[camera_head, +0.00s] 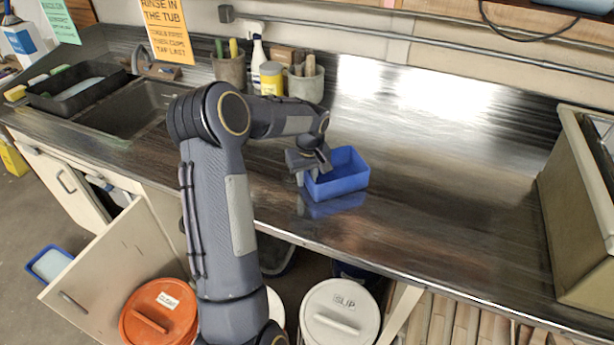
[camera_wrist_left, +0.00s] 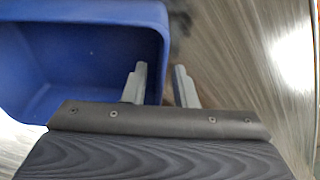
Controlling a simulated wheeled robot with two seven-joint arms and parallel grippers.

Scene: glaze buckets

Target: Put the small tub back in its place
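The small blue tub (camera_head: 343,180) is open-topped and stands upright on the dark, shiny counter (camera_head: 430,190), with its reflection just below it. My left gripper (camera_head: 308,175) is at the tub's left end in the head view. In the left wrist view, the tub (camera_wrist_left: 80,60) fills the upper left. There, my left gripper (camera_wrist_left: 162,88) is open, with one finger inside the tub and the other outside, the tub wall between them. A gap shows between the inner finger and the wall. My right gripper is not in view.
A sink (camera_head: 135,105) and black rack (camera_head: 80,92) are at the left. Pots of tools (camera_head: 306,84) and bottles line the back. A beige box (camera_head: 580,190) bounds the right. Lidded buckets (camera_head: 340,315) stand below, beside an open cabinet door (camera_head: 120,265). The counter's middle is clear.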

